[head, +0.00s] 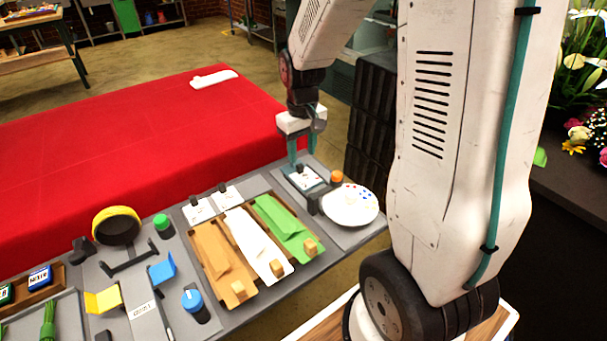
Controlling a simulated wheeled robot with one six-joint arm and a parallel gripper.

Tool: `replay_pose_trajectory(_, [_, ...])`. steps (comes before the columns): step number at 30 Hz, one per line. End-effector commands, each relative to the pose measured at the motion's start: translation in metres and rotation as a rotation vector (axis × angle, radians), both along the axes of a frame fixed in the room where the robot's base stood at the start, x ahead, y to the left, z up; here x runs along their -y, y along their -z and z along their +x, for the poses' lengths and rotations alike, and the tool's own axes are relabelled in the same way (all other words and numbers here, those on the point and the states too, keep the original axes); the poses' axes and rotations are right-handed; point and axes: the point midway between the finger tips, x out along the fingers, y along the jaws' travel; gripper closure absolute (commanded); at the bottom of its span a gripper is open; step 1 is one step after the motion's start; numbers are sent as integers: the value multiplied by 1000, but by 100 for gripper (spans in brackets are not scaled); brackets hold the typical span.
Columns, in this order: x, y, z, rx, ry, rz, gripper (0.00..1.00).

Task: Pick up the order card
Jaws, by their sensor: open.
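A white card with small printed marks (304,179), which looks like the order card, lies on a dark base near the far right end of the grey station table. My gripper (302,159) points down just above and behind it, its two teal fingers apart with nothing seen between them. I cannot tell whether the fingertips touch the card or its holder. Two similar white cards, a left one (198,212) and a right one (227,197), lie behind the wrapping papers.
A round white palette (350,205) with coloured dots and an orange knob (337,177) are close to the card's right. Brown paper (213,255), white paper (250,238) and green paper (283,226) lie in trays to the left. A red-covered table (120,150) stands behind.

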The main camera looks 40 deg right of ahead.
Motion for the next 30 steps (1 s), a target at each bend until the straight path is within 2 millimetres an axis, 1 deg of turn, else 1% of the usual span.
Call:
replay_pose_trajectory(9, [0,44,5,-4,0,1,58])
replay_pose_trajectory(11, [0,50,5,-2,0,0,58])
replay_pose_trajectory(14, [0,55,5,-1,0,0,58])
replay_pose_trajectory(20, [0,55,5,0,0,-1,58])
replay_pose_trajectory(23, [0,55,5,0,0,-1,83])
replay_pose_trajectory(24, [0,55,5,0,0,-1,94])
replay_pose_trajectory(25, [0,55,5,0,0,-1,100])
replay_pose_trajectory(30, [0,55,5,0,0,-1,100])
